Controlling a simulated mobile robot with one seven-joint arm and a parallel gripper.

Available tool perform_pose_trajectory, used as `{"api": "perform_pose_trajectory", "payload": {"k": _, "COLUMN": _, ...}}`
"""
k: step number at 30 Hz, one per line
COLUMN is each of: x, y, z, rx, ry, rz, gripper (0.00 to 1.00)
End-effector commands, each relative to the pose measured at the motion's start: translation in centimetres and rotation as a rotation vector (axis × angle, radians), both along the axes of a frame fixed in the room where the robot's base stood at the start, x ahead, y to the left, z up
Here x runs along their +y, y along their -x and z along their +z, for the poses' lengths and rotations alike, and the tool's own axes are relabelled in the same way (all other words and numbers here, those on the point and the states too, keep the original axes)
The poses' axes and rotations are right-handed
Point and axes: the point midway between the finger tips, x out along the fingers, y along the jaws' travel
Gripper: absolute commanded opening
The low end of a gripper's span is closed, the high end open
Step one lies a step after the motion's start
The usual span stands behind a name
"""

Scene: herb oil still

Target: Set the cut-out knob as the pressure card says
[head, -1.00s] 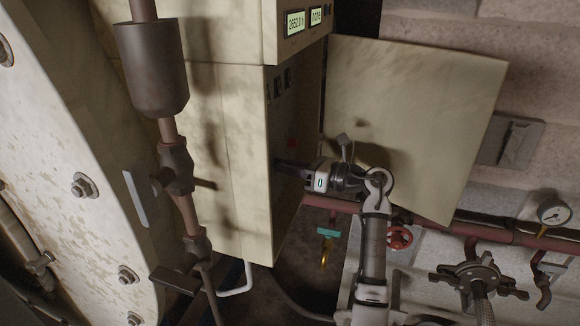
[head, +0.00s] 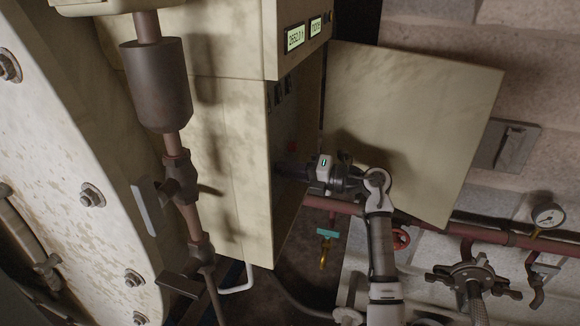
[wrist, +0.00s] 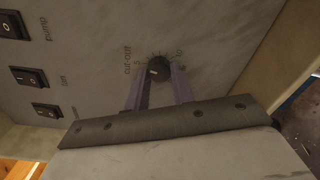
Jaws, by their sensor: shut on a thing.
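In the wrist view the cut-out knob (wrist: 159,69) is a round black knob on a grey panel, with a printed scale around it. Its white mark lies on the left side, towards the "5"; a "10" stands to the right. My gripper's two purplish fingers (wrist: 158,83) are shut on the knob, one on each side. In the head view my gripper (head: 292,172) reaches into the open cabinet (head: 235,170) from the right. The knob is hidden there. I cannot make out a pressure card in either view.
Switches, including pump (wrist: 11,25) and fan (wrist: 28,76), sit left of the knob. The open cabinet door (head: 420,120) stands behind my arm. Red pipes (head: 450,228), a red handwheel (head: 401,239) and a pressure gauge (head: 548,215) are at the lower right. Lit displays (head: 296,38) sit above.

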Motion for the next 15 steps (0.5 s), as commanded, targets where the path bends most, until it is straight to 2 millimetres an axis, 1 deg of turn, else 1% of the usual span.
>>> {"api": "perform_pose_trajectory", "payload": {"k": 1, "x": -0.16, "y": -0.10, "z": 0.42, "rx": 0.039, "ry": -0.014, "rz": -0.005, "gripper": 0.01}}
{"api": "perform_pose_trajectory", "payload": {"k": 15, "x": -0.20, "y": -0.19, "z": 0.54, "rx": 0.451, "ry": -0.149, "rz": -0.007, "gripper": 0.01}}
